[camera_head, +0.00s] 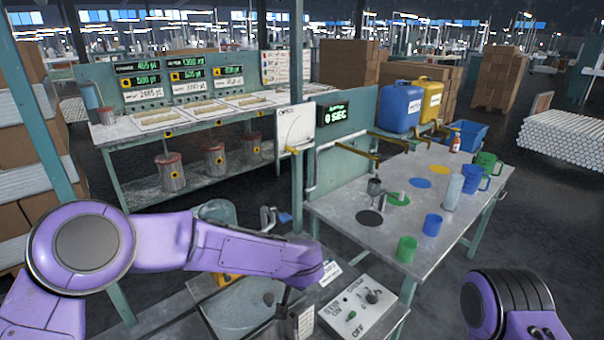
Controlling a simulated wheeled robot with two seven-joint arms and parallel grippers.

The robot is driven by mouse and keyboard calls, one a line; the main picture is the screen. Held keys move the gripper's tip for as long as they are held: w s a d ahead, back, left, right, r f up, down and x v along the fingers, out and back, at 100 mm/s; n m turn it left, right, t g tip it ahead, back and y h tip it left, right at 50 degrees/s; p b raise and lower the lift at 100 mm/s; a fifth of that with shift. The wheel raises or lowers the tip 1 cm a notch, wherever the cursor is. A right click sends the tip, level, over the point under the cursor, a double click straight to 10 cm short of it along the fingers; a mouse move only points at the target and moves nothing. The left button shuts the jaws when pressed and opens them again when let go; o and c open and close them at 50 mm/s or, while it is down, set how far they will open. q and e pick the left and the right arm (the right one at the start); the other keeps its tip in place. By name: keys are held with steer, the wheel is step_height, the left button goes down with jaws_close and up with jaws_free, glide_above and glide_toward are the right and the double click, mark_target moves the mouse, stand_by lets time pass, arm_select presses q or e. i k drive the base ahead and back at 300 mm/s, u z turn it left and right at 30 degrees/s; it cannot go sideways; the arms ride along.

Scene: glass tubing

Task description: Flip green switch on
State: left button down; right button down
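A white control box (362,323) sits on the grey bench at the bottom centre, with black lettering including "OFF". A small green switch part (350,315) shows on its top face, and a dark knob or lever (372,296) stands near its back right. Whether the switch is on or off is too small to tell. My purple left arm reaches across from the left, and my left gripper (290,309) hangs down under its end, left of the box and apart from the green part. Its fingers are too unclear to tell open from shut. Only a rounded part of my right arm shows at bottom right; its gripper is out of view.
A metal table (330,213) behind the box holds a green cup (406,249), blue cup (432,225), grey cylinder (453,192) and several mugs. The space above the box is clear.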

mark_target(352, 315)
steer(key=k, duration=0.95)
steer(key=u, duration=0.05)
